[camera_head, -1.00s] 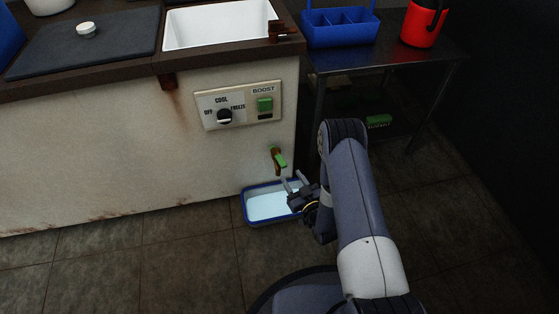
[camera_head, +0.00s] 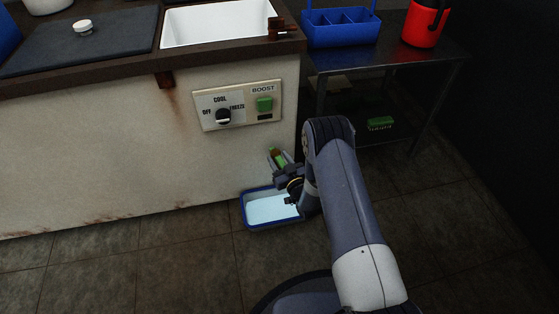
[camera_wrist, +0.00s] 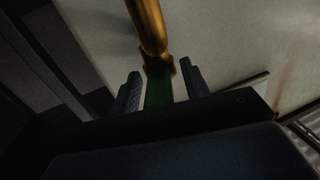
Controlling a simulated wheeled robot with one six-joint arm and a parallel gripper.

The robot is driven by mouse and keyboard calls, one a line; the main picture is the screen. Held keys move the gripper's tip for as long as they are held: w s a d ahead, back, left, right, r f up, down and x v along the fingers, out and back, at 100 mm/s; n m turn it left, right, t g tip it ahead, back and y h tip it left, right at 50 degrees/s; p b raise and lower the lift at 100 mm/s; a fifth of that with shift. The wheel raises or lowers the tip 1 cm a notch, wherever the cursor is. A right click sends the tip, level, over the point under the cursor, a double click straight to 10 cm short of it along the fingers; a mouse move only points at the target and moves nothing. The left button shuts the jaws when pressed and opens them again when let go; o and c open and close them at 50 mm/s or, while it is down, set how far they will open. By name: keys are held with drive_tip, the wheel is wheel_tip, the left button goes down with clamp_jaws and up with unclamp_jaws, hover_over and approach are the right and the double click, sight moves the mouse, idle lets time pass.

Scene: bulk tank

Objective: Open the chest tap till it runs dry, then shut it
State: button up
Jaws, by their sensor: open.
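The chest tap (camera_wrist: 150,28) is a brass pipe with a green handle (camera_wrist: 158,92), low on the chest's (camera_head: 130,150) cream front. The green handle also shows in the head view (camera_head: 278,155). My gripper (camera_wrist: 161,84) is open, its two fingers on either side of the green handle; contact is not clear. My gripper also shows just in front of the tap in the head view (camera_head: 280,159) and partly hides it. A blue-rimmed tray (camera_head: 244,212) holding pale liquid sits on the floor below. I cannot make out whether the tap is running.
A control panel with a dial (camera_head: 223,116) and a green boost switch (camera_head: 264,104) is above the tap. A metal shelf table (camera_head: 395,62) stands to the right, with a blue caddy (camera_head: 340,30) and red jug (camera_head: 424,22). The floor in front is clear.

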clamp_jaws()
